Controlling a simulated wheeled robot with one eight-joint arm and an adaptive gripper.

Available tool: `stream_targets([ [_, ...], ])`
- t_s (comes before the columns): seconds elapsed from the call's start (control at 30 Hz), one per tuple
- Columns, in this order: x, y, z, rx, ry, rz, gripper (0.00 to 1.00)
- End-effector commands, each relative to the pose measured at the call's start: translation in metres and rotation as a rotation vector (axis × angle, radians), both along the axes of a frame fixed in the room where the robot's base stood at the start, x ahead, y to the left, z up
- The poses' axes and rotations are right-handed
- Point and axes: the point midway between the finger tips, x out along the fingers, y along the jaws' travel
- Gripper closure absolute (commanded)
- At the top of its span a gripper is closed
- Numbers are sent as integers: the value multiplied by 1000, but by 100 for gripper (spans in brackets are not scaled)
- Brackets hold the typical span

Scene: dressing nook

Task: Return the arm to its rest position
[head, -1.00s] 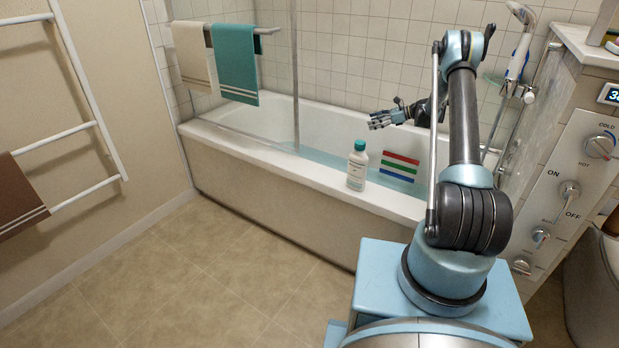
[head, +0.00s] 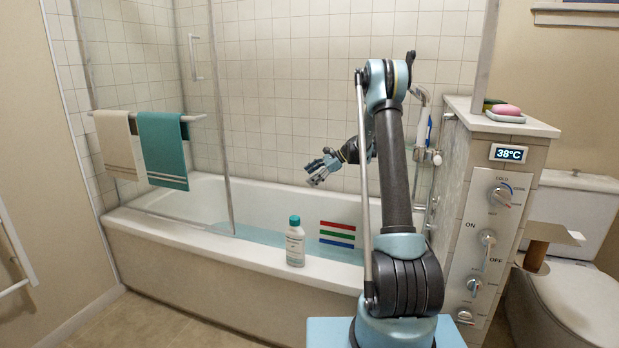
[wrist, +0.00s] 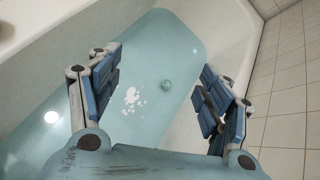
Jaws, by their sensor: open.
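My gripper (head: 321,170) is open and empty in the head view, held above the bathtub (head: 180,250) near its tiled back wall. In the wrist view my gripper (wrist: 160,95) has its fingers spread wide, with the tub's water (wrist: 150,60) below and nothing between them. My arm rises from its base in front of the tub and bends over at the top towards the tub. The part of the tub behind my arm is hidden.
A white bottle with a green cap (head: 295,243) stands on the tub's front rim, left of my arm. A glass screen with towels (head: 163,150) is at the left. A control panel (head: 490,240) and toilet (head: 575,270) are at the right.

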Motion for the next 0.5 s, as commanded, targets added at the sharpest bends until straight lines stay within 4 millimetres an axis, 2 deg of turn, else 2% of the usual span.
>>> stream_targets([
  [0.03,-11,-2,11,-20,-20,13,28],
  [0.2,-45,-10,39,-91,-91,61,28],
  [0.5,-111,-27,80,-217,-212,156,28],
])
